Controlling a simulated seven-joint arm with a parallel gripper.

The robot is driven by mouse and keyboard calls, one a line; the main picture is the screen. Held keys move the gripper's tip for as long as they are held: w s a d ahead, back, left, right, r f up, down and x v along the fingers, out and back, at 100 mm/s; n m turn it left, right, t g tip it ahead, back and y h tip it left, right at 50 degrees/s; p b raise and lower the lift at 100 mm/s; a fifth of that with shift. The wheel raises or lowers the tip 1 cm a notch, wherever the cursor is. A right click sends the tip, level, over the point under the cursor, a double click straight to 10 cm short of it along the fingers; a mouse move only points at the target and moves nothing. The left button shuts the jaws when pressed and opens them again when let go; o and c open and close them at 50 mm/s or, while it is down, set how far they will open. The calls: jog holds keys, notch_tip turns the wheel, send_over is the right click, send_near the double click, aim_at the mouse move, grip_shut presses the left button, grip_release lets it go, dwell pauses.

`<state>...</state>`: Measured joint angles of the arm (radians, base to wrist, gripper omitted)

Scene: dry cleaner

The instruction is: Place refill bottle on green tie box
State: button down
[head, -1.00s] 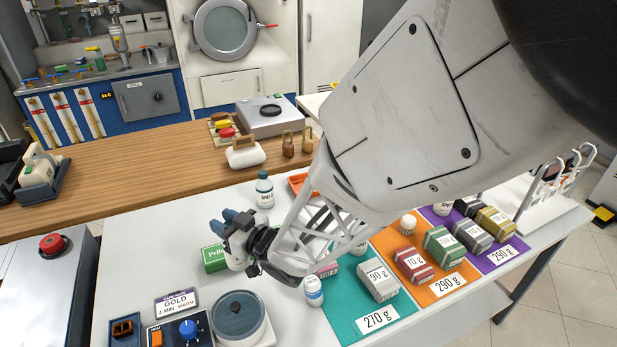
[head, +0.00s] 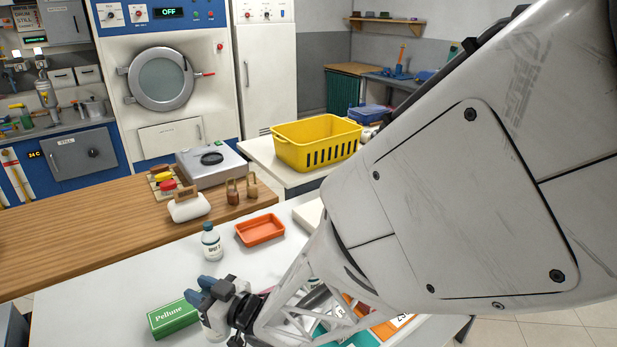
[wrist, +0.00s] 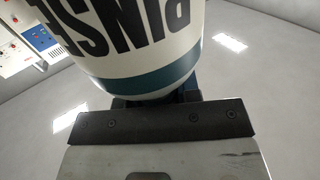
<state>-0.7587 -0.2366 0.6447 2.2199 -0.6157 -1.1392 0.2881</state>
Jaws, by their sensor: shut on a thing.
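My gripper (head: 208,292) is at the bottom of the head view, shut on a white bottle. In the wrist view this bottle (wrist: 140,50) fills the upper middle, with large black letters and a teal band; its top is out of frame. In the head view it is mostly hidden by my gripper. A green box (head: 174,318) marked "Pellune" lies flat on the white table, just left of my gripper. I cannot tell whether the held bottle touches the box or table. Another white bottle with a dark teal cap (head: 211,244) stands upright behind my gripper.
An orange tray (head: 260,230) lies behind and right of my gripper. My arm covers most of the coloured mats at right. The wooden counter (head: 90,236) behind holds a white container (head: 189,207) and small brown weights. A yellow basket (head: 318,143) stands farther back. White table left of the box is clear.

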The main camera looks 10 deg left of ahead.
jog(key=w+a+f, duration=0.1)
jog(key=w+a, duration=0.9)
jog(key=a, duration=0.2)
jog(key=shift+a+f, duration=0.2)
jog(key=shift+a, duration=0.05)
jog(key=shift+w, duration=0.1)
dwell(0.4)
jog(key=shift+f, duration=1.95)
jog(key=c, duration=0.8)
grip_release()
jog(key=shift+r, duration=0.15)
jog(key=v, duration=1.2)
